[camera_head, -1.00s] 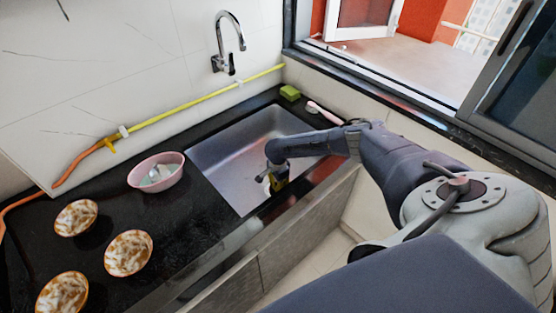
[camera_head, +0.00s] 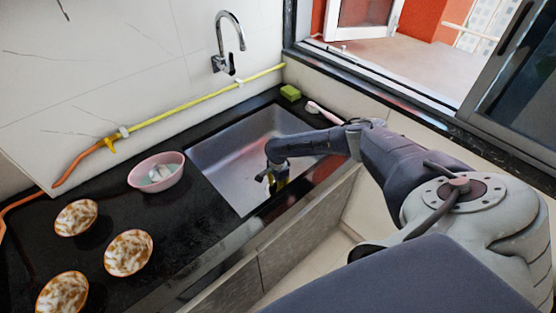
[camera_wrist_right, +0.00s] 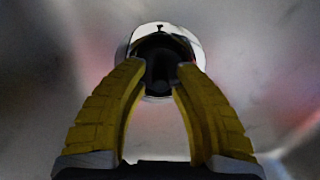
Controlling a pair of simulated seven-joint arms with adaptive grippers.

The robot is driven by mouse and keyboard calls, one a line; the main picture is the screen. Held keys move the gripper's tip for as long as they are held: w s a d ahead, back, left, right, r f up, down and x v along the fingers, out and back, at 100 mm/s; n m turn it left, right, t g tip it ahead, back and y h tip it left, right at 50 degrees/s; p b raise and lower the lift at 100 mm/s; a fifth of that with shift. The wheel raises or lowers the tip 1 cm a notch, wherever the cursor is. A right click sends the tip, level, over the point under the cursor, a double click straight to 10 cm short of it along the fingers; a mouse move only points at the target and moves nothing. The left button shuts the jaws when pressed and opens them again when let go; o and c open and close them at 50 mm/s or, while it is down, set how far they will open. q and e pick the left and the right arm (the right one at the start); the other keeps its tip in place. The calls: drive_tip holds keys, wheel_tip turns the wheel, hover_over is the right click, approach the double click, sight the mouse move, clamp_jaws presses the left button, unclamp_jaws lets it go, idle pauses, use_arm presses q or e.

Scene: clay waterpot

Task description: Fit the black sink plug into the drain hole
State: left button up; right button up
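The black sink plug (camera_wrist_right: 160,68) shows in the right wrist view between my right gripper's yellow fingertips. My right gripper (camera_wrist_right: 161,78) looks shut on it, with both tips against its sides. Behind the plug is the bright metal ring of the drain (camera_wrist_right: 159,29). The plug lies over the ring's middle and hides the hole, so I cannot tell how deep it sits. In the head view my right gripper (camera_head: 274,185) points down into the sink basin (camera_head: 228,160), near its front edge. The plug cannot be made out there. My left gripper is not in view.
A pink bowl (camera_head: 137,176) stands left of the sink. Several patterned bowls (camera_head: 129,252) are on the black counter. A green sponge (camera_head: 290,92) and a pink brush (camera_head: 322,112) lie behind the sink. The faucet (camera_head: 230,40) is on the wall.

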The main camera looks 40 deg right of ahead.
wheel_tip(320, 180, up, 12)
idle(0.5)
drive_tip(key=shift+f, duration=0.1)
